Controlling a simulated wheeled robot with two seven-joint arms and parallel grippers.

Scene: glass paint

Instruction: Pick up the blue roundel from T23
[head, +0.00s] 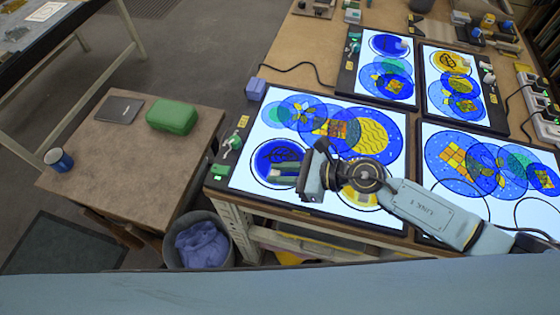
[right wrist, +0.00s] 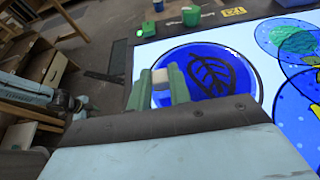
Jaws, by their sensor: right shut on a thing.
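The blue roundel (head: 276,152), dark-edged with a black leaf drawing, is at the near left corner of the near left lit panel (head: 240,178). In the right wrist view the roundel (right wrist: 222,72) is just beyond my fingers. My right gripper (head: 283,172) reaches it from the right, and its green fingers cover part of it. In the right wrist view the gripper (right wrist: 168,84) is shut on a small pale grip block (right wrist: 160,78) at the roundel's edge. I cannot tell whether the roundel is clear of the panel. My left gripper is not in view.
Patterned discs (head: 373,138) lie on the same panel. Other lit panels stand behind and right. A side table (head: 85,155) holds a green case (head: 172,117) and mug (head: 58,159); a bin (head: 200,243) stands below.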

